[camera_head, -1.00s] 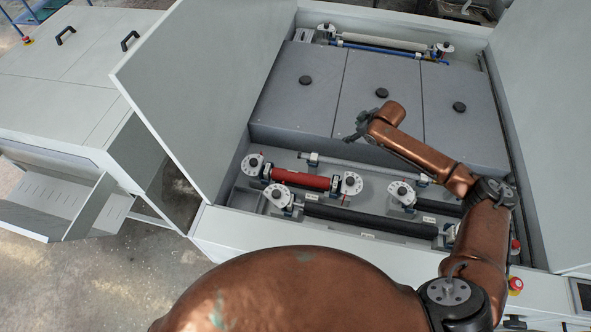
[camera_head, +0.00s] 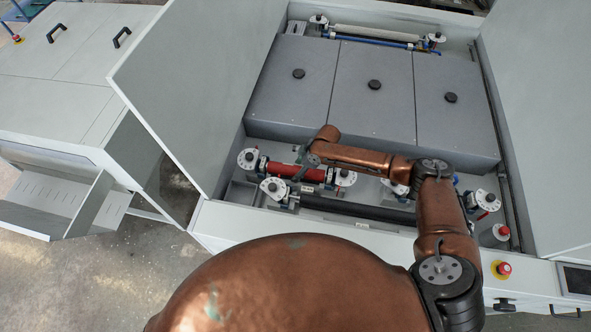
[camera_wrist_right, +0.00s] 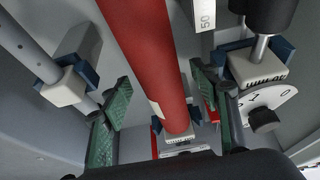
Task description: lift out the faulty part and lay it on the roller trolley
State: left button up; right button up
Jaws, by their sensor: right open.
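The red roller (camera_head: 281,169) lies in the front bay of the open machine, between two white round dial end holders. I take it as the faulty part by its colour. My right gripper (camera_head: 301,168) is over the roller's middle in the head view. In the right wrist view the gripper (camera_wrist_right: 158,98) is open, with a green-padded finger on each side of the red roller (camera_wrist_right: 143,50). Gaps show between the pads and the roller. My arm hides part of the bay. My left gripper is out of view, and I cannot make out the roller trolley.
A dark roller (camera_head: 365,209) lies in front of the red one. A thin grey rod (camera_wrist_right: 30,45) runs beside it in the wrist view. Grey cover panels (camera_head: 374,105) fill the middle. An upright white lid (camera_head: 190,90) stands on the left. A red stop button (camera_head: 504,268) sits front right.

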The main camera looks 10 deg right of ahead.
jog(key=shift+w+a+f, duration=0.1)
jog(key=shift+f, duration=0.25)
jog(key=shift+c, duration=0.4)
jog(key=c, duration=1.4)
jog(key=shift+r, duration=0.1)
grip_shut()
